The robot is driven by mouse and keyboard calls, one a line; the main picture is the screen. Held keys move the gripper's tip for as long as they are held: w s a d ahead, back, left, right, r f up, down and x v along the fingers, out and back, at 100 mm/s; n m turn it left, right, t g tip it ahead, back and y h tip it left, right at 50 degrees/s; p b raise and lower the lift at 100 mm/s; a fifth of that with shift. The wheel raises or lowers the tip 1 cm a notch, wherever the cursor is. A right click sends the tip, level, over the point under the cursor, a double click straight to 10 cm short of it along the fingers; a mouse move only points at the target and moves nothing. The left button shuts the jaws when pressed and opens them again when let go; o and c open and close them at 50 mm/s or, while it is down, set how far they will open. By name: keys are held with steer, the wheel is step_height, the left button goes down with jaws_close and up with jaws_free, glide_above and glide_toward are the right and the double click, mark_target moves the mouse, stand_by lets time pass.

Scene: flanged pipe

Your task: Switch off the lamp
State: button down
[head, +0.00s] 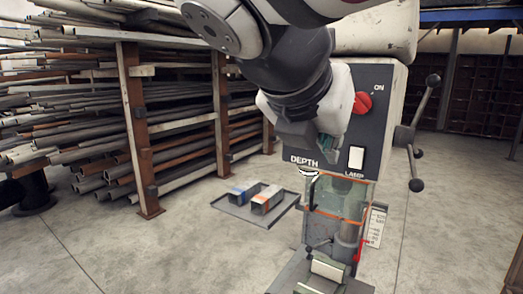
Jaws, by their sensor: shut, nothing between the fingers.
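My gripper (318,151) is shut and empty, in front of the panel's lower left part, to the left of the switch. A gap shows between them in the picture; the depth between gripper and panel is unclear. My arm comes from the top and hides the panel's left side. Below the head is a greenish clear guard (335,197).
A white depth dial (309,174) is below my gripper. Handles with black balls (433,80) stick out at right. A tray (228,205) with metal pieces lies on the floor. Pipe racks (137,130) stand at left.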

glide_toward(351, 166)
steer(key=shift+x, duration=2.35)
